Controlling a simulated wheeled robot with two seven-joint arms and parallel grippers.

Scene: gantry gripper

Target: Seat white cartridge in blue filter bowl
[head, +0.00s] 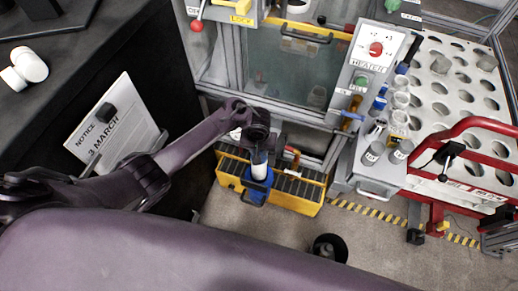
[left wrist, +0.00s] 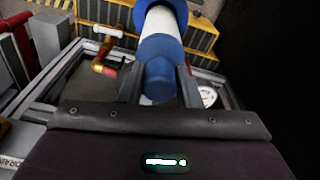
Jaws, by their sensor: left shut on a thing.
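The white cartridge (head: 259,158) hangs below my left gripper (head: 258,138) in the head view, over the yellow-edged box. In the left wrist view the white cartridge (left wrist: 164,22) runs away from my left gripper (left wrist: 160,88), whose two fingers are closed on its blue near end (left wrist: 158,75). A blue part (head: 257,186) shows at the lower end of the cartridge in the head view. I cannot tell whether this is the filter bowl, or whether the cartridge touches it. My right gripper is out of view.
A yellow box with dark slats (head: 295,205) stands below the cabinet. A brass and copper pipe (left wrist: 108,50) and a gauge (left wrist: 207,95) are near the gripper. A red-railed perforated table (head: 430,110) stands right. A dark bin (head: 328,247) is on the floor.

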